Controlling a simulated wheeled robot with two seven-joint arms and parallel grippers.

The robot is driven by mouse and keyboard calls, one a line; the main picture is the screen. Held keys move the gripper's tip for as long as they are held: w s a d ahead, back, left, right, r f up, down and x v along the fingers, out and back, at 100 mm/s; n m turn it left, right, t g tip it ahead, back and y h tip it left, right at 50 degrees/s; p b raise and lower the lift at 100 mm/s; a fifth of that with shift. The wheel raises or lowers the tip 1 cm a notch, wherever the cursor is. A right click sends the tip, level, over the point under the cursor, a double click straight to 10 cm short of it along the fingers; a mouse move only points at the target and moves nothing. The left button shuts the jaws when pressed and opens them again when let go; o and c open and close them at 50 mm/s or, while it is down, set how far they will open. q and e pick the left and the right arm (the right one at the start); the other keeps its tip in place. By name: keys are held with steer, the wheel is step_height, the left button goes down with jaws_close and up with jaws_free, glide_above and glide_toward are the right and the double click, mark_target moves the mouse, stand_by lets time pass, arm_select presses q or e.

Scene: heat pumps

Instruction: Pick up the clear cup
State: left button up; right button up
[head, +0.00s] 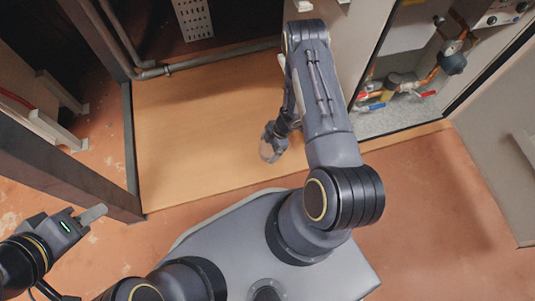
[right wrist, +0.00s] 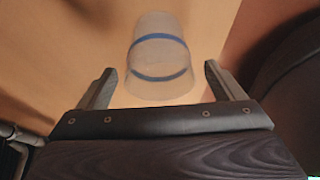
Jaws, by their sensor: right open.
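The clear cup (right wrist: 158,55) has two blue bands and lies in front of the right wrist camera, over the tan board. Its near end reaches between the open fingers of my right gripper (right wrist: 160,72), with a gap on each side. In the head view the cup (head: 267,152) is a faint see-through shape beside my right gripper (head: 275,141), partly hidden by it. I cannot tell whether the cup touches the board. My left gripper (head: 92,215) is at the far left, away from the cup; its finger opening is unclear.
The tan board (head: 190,150) has wide free room left of the cup. A grey post (head: 130,150) and pipe (head: 210,58) border it. An open cabinet (head: 400,120) with valves and pipes stands at the right. The reddish floor (head: 430,210) is clear.

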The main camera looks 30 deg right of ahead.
steer(key=shift+w+a+f, duration=0.1)
steer(key=shift+a+f, duration=0.2)
steer(key=shift+f, duration=0.35)
steer(key=shift+r, duration=0.1)
steer(key=shift+c, duration=0.2)
steer(key=c, duration=1)
steer(key=shift+r, duration=0.1)
